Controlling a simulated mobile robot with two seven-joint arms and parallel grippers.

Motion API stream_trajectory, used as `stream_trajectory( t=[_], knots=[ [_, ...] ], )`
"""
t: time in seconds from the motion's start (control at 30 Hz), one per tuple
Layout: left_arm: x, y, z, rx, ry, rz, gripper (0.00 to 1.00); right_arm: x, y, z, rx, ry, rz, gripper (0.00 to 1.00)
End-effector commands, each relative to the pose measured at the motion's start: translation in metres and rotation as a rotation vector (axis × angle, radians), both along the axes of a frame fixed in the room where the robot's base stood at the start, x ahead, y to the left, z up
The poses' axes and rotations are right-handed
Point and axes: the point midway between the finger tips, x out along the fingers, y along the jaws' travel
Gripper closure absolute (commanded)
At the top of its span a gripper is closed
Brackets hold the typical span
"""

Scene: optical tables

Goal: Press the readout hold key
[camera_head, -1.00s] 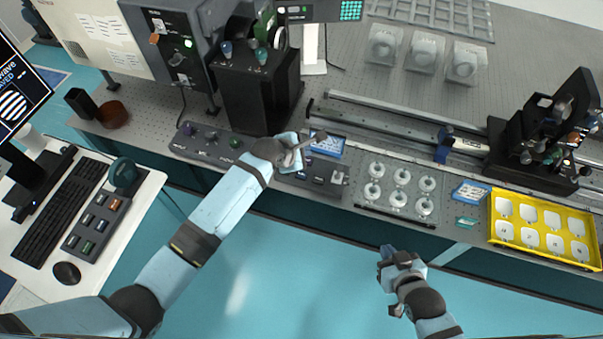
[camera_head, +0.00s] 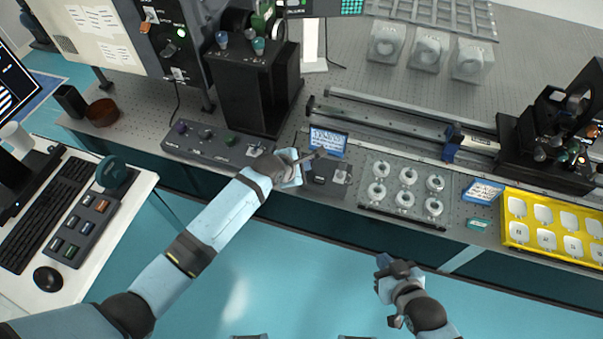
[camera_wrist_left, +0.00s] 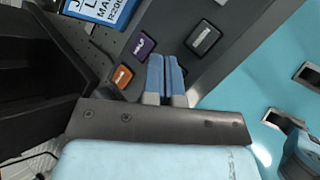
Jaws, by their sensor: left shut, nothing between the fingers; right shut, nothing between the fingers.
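A small dark key panel (camera_head: 327,190) lies on the front edge of the optical table, its left part hidden by my left gripper (camera_head: 319,154). My left gripper's fingers (camera_wrist_left: 166,66) are shut and empty, pointing at the panel close to the purple and orange keys; contact cannot be told. My right gripper (camera_head: 384,261) is shut and empty, low in front of the table.
A blue label card (camera_head: 328,141) stands behind the panel. A knob console (camera_head: 215,145) is to its left, and a tray of ring-shaped parts (camera_head: 402,190) to its right. A black block housing (camera_head: 255,90) rises behind. A yellow tray (camera_head: 515,233) sits further right.

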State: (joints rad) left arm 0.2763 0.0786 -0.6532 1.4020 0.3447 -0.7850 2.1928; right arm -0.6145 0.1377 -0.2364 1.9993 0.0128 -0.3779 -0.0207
Motion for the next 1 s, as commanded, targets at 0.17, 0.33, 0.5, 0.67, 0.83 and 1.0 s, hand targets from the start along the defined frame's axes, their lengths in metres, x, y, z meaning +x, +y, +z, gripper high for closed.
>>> stream_trajectory(
  t=[0.17, 0.33, 0.5, 0.67, 0.83, 1.0],
  knots=[
    [0.0001, 0.0002, 0.0001, 0.000, 0.000, 0.000, 1.00, -0.0001, -0.0009, -0.0007, -0.002, 0.000, -0.001, 1.00],
    [0.0002, 0.0002, 0.0002, 0.000, 0.000, 0.000, 1.00, -0.0006, -0.0028, -0.0036, -0.005, 0.004, -0.004, 1.00],
    [0.0002, 0.0002, 0.0002, 0.000, 0.000, 0.000, 1.00, -0.0012, -0.0038, -0.0057, -0.007, 0.007, -0.004, 1.00],
    [0.0002, 0.0002, 0.0002, 0.000, 0.000, 0.000, 1.00, -0.0013, -0.0037, -0.0056, -0.007, 0.007, -0.004, 1.00],
    [0.0002, 0.0002, 0.0002, 0.000, 0.000, 0.000, 1.00, -0.0011, -0.0034, -0.0046, -0.007, 0.005, -0.004, 1.00],
    [0.0002, 0.0002, 0.0002, 0.000, 0.000, 0.000, 1.00, -0.0006, -0.0025, -0.0023, -0.004, 0.002, -0.003, 1.00]
  ],
)
